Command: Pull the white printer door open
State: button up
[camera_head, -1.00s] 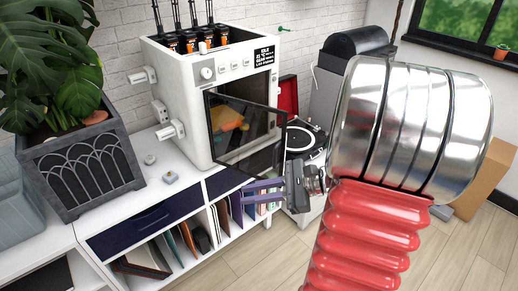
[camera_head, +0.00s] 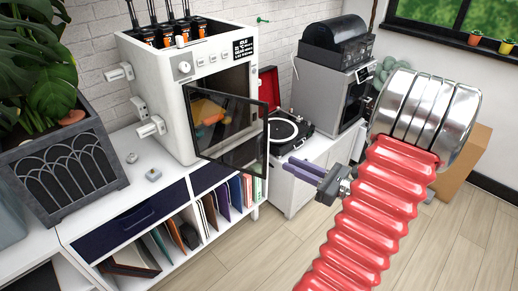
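The white printer (camera_head: 165,95) stands on the white cabinet against the brick wall. Its door (camera_head: 228,158) is a dark-framed, see-through panel. It stands swung out from the front at an angle, its left side at the printer and its right edge free. An orange and yellow shape shows inside the printer, partly behind the door. My gripper (camera_head: 283,166), with purple fingers, is to the right of the door's free edge and clear of it. The fingers look apart, with nothing between them. My red ribbed arm with a silver joint fills the right.
A plant in a dark grey planter (camera_head: 65,165) stands left of the printer. A record player (camera_head: 285,132) and a grey machine (camera_head: 330,100) stand to the right. Books fill the shelf below. A cardboard box (camera_head: 462,165) is on the floor, and open floor lies in front.

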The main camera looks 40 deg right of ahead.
aim_at(258, 157)
jog(key=x, duration=1.3)
jog(key=shift+w, duration=0.4)
jog(key=shift+c, duration=0.5)
grip_shut()
jog(key=shift+d, duration=0.15)
